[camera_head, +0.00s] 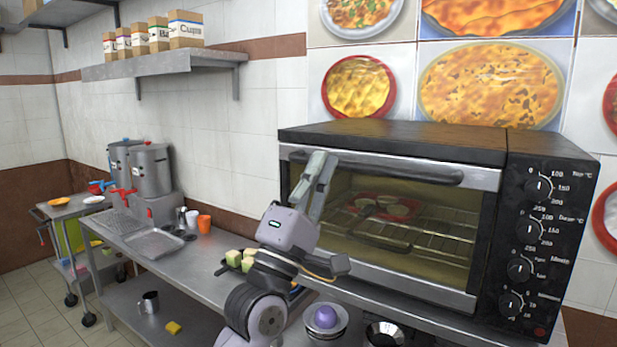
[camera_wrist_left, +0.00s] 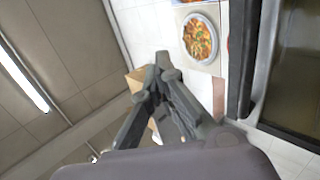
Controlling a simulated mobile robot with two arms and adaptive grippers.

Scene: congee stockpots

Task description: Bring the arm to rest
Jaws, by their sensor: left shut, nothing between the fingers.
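My left gripper (camera_head: 318,180) is raised in front of the left side of the oven, its fingers pointing up. In the left wrist view its fingers (camera_wrist_left: 163,75) are closed together with nothing between them. The gripper body hides part of the oven's left front. The black oven (camera_head: 400,144) has its glass door shut, and a red plate (camera_head: 372,205) with food shows on the rack inside. My right gripper is not in view.
A wall shelf (camera_head: 160,64) with boxes is at upper left. Open air lies left of the gripper.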

